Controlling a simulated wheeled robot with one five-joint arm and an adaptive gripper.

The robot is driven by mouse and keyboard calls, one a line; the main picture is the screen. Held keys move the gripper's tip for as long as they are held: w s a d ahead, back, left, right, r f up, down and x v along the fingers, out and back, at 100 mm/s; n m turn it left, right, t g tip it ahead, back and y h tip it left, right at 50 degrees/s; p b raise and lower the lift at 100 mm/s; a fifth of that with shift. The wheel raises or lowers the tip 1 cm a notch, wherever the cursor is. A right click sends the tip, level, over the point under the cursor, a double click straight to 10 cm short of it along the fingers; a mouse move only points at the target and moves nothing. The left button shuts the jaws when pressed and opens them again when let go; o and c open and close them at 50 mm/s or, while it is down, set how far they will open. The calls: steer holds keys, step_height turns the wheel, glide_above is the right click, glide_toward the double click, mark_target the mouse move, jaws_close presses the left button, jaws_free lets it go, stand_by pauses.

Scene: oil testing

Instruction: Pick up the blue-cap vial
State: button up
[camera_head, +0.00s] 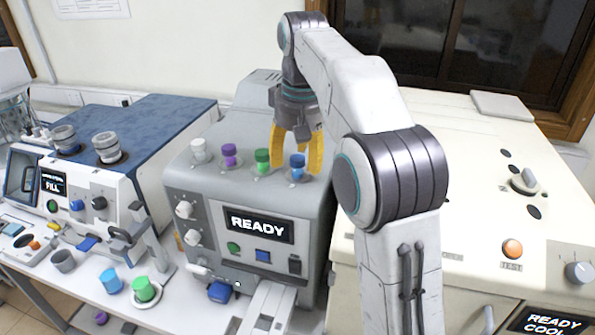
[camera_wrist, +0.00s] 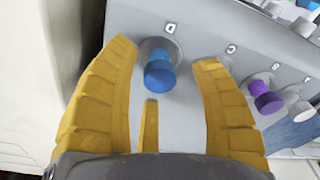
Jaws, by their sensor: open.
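The blue-cap vial (camera_head: 297,162) stands upright at the right end of a row on top of the grey machine (camera_head: 190,190). In the wrist view the blue-cap vial (camera_wrist: 160,74) sits by the letter D, between my yellow fingers. My gripper (camera_head: 297,151) is open above and around the vial. In the wrist view my gripper (camera_wrist: 165,54) has one finger on each side of the cap with gaps, and the vial is not gripped.
Green (camera_head: 262,158), purple (camera_head: 229,152) and white (camera_head: 199,149) vials stand left of the blue one; the green is closest. In the wrist view my right finger hides the green spot. A loose blue-topped cup (camera_head: 110,279) and green-topped cup (camera_head: 143,288) stand on the bench.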

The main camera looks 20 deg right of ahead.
steer(key=shift+f, duration=0.6)
steer(key=shift+c, duration=0.2)
jaws_close()
steer(key=shift+w+r, duration=0.1)
stand_by(0.4)
